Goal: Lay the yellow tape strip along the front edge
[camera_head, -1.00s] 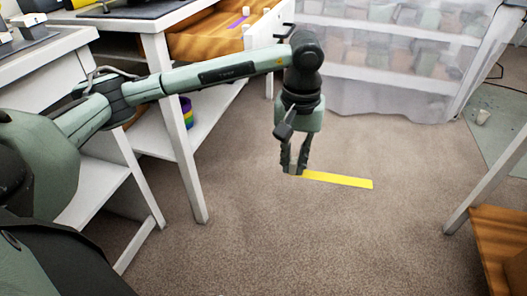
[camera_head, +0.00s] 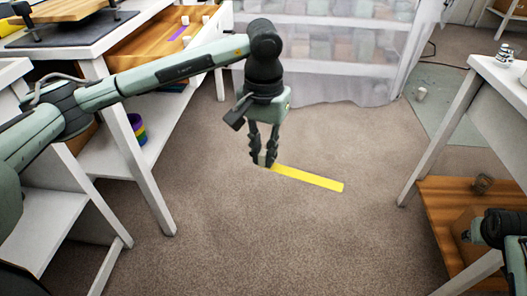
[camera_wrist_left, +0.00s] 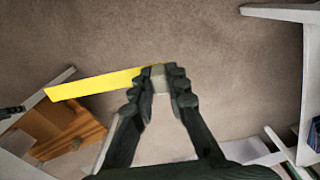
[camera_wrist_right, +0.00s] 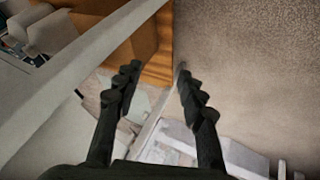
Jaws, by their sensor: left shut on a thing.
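The yellow tape strip (camera_head: 308,178) is held at one end by my left gripper (camera_head: 263,160), above the carpeted floor. The strip sticks out to the right, straight and flat, in the head view. In the left wrist view the left gripper (camera_wrist_left: 160,75) is shut on a small pale block at the end of the tape strip (camera_wrist_left: 95,85), which runs to the left. My right gripper (camera_wrist_right: 158,80) is open and empty in the right wrist view.
A white bench with an open wooden drawer (camera_head: 150,40) stands at the left. A multicoloured roll (camera_head: 137,128) sits on its lower shelf. A white table (camera_head: 505,80) with a wooden lower shelf (camera_head: 440,205) stands at the right. A plastic-covered rack (camera_head: 340,50) is behind. The carpet (camera_head: 270,240) between is clear.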

